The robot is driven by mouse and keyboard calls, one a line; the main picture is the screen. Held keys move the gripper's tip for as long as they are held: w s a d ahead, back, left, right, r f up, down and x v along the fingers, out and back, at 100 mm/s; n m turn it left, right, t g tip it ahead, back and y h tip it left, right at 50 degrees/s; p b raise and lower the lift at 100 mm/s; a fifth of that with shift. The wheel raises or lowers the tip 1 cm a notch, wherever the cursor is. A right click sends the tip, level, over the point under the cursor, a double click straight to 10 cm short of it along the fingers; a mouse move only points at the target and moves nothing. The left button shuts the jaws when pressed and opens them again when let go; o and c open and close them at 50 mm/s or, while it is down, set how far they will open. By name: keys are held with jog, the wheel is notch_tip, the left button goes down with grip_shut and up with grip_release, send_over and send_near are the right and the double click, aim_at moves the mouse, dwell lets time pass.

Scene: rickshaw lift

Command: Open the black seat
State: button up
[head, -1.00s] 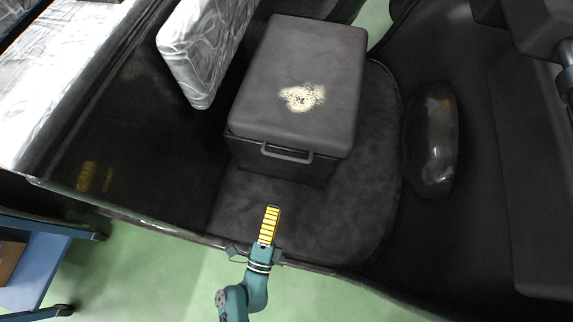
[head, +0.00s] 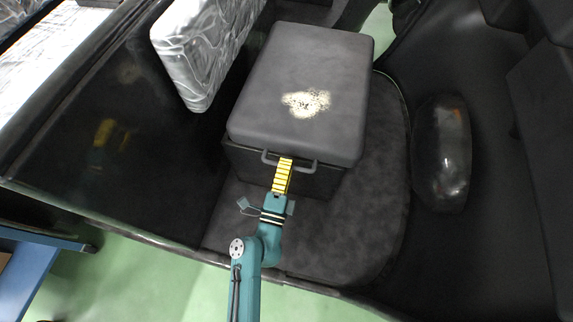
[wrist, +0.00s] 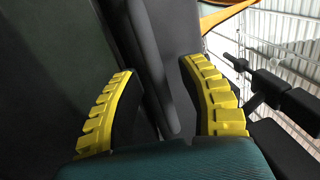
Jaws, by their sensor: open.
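The black seat (head: 300,60) is a box with a dark padded lid and a worn pale patch on top. It looks shut in the head view. A thin dark handle (head: 267,159) runs along its front, just below the lid. My gripper (head: 285,163), with yellow ridged fingers, is at the middle of this handle and covers part of it. In the wrist view my gripper (wrist: 158,68) is open, its fingers apart on either side of a dark grey bar-like shape. I cannot tell whether the fingers touch the handle.
A silver patterned seat cushion (head: 200,45) stands left of the box. A dark rounded hump (head: 441,155) lies to the right. The vehicle's dark floor (head: 350,235) is clear in front. A blue table (head: 30,270) is at the lower left.

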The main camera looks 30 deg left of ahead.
jog(key=shift+w, duration=0.2)
jog(key=shift+c, duration=0.2)
grip_shut()
jog(key=shift+r, duration=0.15)
